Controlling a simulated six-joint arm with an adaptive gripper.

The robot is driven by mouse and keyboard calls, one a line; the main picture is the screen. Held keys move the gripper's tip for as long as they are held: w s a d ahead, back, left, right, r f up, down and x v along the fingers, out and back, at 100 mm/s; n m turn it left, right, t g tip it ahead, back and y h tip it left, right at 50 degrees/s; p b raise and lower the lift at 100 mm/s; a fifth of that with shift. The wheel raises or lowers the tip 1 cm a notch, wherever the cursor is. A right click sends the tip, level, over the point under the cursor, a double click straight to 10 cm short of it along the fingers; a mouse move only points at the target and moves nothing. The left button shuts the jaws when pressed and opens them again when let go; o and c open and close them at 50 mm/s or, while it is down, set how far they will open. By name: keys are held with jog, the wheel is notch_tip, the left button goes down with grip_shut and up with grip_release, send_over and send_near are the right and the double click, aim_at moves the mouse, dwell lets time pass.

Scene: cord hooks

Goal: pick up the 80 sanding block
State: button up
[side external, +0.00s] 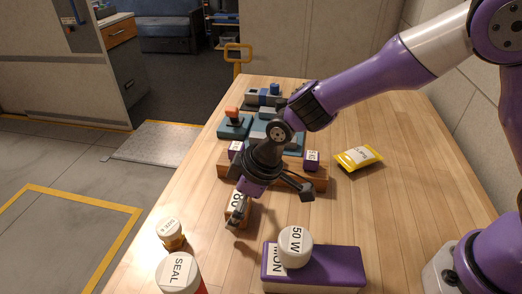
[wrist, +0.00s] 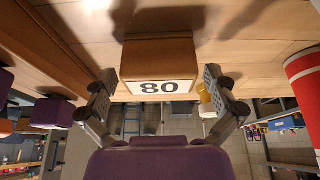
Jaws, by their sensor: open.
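The sanding block (wrist: 157,55) is a wooden block with a white face marked 80. In the wrist view it is at the upper middle, between the two fingers of my gripper (wrist: 160,78). The fingers are spread, with a gap visible on each side of it. In the side external view my gripper (side external: 240,217) reaches down over the sanding block (side external: 234,204), and a finger hides part of it. The block rests on the wooden table (side external: 380,215).
A wooden rack (side external: 285,176) with purple labelled blocks stands just behind. A purple box (side external: 340,265) bearing a white 50 W cylinder (side external: 295,245) is in front at right. A SEAL container (side external: 178,272) and a small jar (side external: 170,232) are front left. A yellow packet (side external: 358,157) lies right.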

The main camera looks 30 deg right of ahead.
jog(key=c, duration=1.1)
jog(key=shift+c, duration=0.2)
